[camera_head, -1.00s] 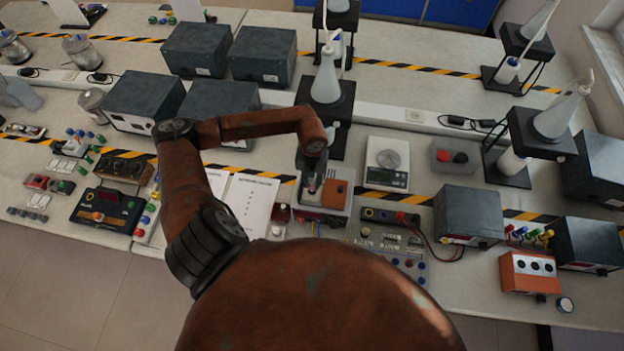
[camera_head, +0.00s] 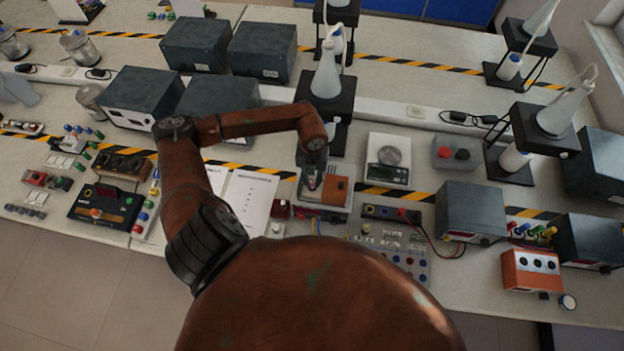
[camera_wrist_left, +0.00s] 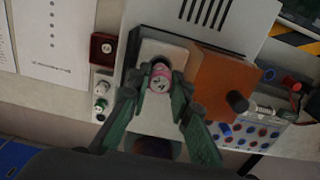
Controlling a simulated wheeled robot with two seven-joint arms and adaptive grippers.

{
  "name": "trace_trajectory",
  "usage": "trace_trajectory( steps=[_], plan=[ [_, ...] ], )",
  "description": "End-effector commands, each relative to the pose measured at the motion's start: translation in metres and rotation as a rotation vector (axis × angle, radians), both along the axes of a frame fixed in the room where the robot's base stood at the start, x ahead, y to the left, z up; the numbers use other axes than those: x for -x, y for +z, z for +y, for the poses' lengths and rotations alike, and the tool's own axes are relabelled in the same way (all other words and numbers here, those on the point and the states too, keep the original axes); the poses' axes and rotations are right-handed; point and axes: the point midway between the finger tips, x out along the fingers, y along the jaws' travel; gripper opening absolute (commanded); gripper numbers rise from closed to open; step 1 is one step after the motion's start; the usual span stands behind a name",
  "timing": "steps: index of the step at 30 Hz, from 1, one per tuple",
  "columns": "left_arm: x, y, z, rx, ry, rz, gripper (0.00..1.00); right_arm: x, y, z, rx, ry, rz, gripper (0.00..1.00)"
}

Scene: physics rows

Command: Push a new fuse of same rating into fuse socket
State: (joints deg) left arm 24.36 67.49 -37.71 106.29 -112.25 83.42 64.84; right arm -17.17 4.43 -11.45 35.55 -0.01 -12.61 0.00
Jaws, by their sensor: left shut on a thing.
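A short cylinder with a pink band and pale end, apparently the fuse (camera_wrist_left: 161,76), is held between the green fingers of my left gripper (camera_wrist_left: 155,92). In the head view my left gripper (camera_head: 311,183) points down over the pale unit (camera_head: 322,214) beside an orange block (camera_head: 337,189). In the wrist view the fuse is over the pale recessed part of this unit (camera_wrist_left: 205,30), left of the orange block (camera_wrist_left: 222,80) with its black knob. The fuse's lower end and the socket are hidden, so I cannot tell whether it is seated. My right gripper is not in view.
A panel with blue and red sockets (camera_head: 392,238) stands close right of the unit. Printed sheets (camera_head: 247,205) lie to the left, with a small dark red block (camera_head: 281,209) between. A scale (camera_head: 388,176) and a flask stand (camera_head: 326,112) are behind.

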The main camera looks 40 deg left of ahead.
Motion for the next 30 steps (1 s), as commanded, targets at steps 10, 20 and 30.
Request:
trace_trajectory(
  steps=[10, 20, 30],
  plan=[
    [-0.0005, 0.0003, 0.0002, 0.0, 0.0, -0.001, 0.01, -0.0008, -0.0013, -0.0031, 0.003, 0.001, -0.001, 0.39],
    [-0.0006, -0.001, 0.0002, 0.0, 0.0, -0.001, 0.01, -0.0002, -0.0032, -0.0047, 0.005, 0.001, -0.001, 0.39],
    [-0.0007, -0.003, 0.0002, 0.0, 0.0, -0.001, 0.01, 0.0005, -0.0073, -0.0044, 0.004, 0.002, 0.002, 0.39]
  ],
)
